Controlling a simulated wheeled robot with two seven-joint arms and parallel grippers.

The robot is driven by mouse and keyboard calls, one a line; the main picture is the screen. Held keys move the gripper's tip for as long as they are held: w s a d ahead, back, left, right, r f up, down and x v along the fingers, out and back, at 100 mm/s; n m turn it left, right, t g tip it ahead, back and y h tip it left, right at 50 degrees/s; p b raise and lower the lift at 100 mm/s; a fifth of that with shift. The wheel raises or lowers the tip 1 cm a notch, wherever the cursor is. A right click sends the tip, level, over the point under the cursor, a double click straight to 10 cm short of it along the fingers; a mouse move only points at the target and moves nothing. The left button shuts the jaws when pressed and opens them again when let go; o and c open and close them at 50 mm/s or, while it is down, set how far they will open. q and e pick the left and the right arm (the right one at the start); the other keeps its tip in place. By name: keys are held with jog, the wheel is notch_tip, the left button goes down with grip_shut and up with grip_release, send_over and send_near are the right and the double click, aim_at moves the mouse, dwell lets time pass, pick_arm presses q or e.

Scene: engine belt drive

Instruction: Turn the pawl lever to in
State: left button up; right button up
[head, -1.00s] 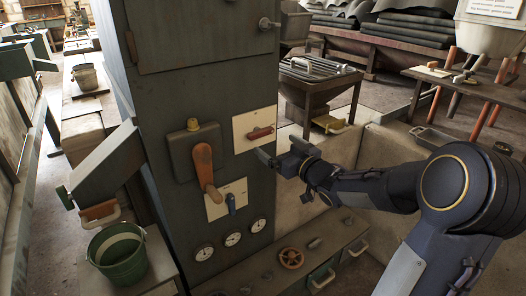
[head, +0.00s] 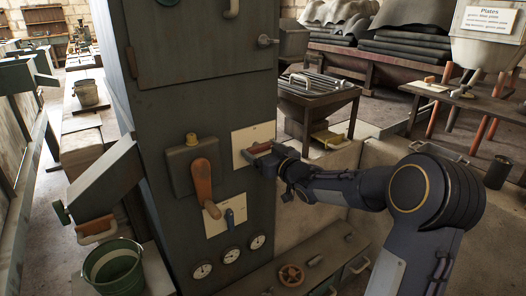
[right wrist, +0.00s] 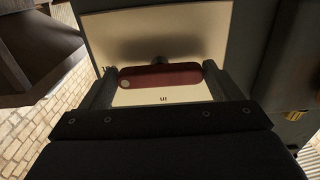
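The red lever (head: 259,148) sits on a cream plate (head: 243,138) on the front of the tall dark cabinet. In the right wrist view the lever (right wrist: 160,76) lies crosswise, and a short word, apparently "in" upside down, is printed on the plate (right wrist: 135,97) beside it. Another marking at the plate's left is partly hidden by a finger. My right gripper (head: 264,160) is at the plate. In the right wrist view its fingers (right wrist: 160,88) are spread, one beside each end of the lever; I cannot tell if they touch it. My left gripper is out of view.
Left of the plate is a box with a large orange-brown handle (head: 202,182). Below are a blue lever (head: 230,217) and several gauges (head: 231,255). A red handwheel (head: 290,275) is on the low ledge. A green bucket (head: 114,270) stands at lower left.

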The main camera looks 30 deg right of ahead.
jog(key=c, duration=0.5)
jog(key=n+b, duration=0.2)
jog(key=n, duration=0.1)
jog(key=shift+f+b, duration=0.2)
jog(key=shift+b, duration=0.15)
jog(key=n+b, duration=0.3)
jog(key=n, duration=0.1)
jog(key=shift+n, duration=0.4)
jog(key=n+b, duration=0.3)
jog(key=n, duration=0.2)
jog(key=n+b, duration=0.2)
jog(key=n, duration=0.3)
jog(key=shift+r, duration=0.1)
jog(key=o, duration=0.9)
